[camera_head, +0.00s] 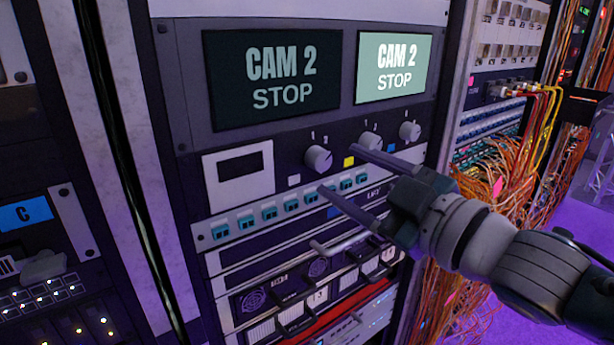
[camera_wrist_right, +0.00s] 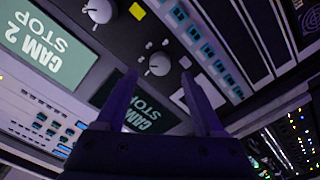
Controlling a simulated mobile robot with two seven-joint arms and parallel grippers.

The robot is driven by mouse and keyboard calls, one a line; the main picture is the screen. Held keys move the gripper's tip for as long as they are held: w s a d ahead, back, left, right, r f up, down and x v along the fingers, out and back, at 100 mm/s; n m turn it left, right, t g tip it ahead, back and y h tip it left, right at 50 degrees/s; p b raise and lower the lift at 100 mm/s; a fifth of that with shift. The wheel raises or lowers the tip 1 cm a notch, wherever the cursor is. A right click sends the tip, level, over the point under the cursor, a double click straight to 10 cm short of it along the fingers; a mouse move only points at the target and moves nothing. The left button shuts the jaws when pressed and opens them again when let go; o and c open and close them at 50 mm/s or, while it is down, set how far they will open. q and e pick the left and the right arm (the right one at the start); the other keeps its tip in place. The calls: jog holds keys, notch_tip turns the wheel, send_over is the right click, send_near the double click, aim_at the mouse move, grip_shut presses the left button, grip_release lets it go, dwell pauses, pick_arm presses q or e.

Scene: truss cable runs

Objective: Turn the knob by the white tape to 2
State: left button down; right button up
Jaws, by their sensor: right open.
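The knob by the white tape (camera_head: 318,157) is a round pale knob on the dark panel, leftmost of three. The white tape (camera_head: 294,181) is at its lower left; small marks, seemingly numbers, are above it. I cannot tell its setting. My right gripper (camera_head: 336,170) is open, its two fingers pointing at the panel near this knob. In the right wrist view the knob (camera_wrist_right: 158,64) shows between the two fingertips, beyond them, with no visible contact. The white tape (camera_wrist_right: 185,62) is beside it there. My left gripper is not in view.
A yellow tape (camera_head: 349,162) lies between the left knob and the middle knob (camera_head: 371,141); a third knob (camera_head: 411,131) is further right. A dark screen (camera_head: 272,78) and a bright screen (camera_head: 393,67) above both read CAM 2 STOP. Orange cables (camera_head: 490,185) hang at right.

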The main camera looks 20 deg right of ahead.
jog(key=v, duration=0.6)
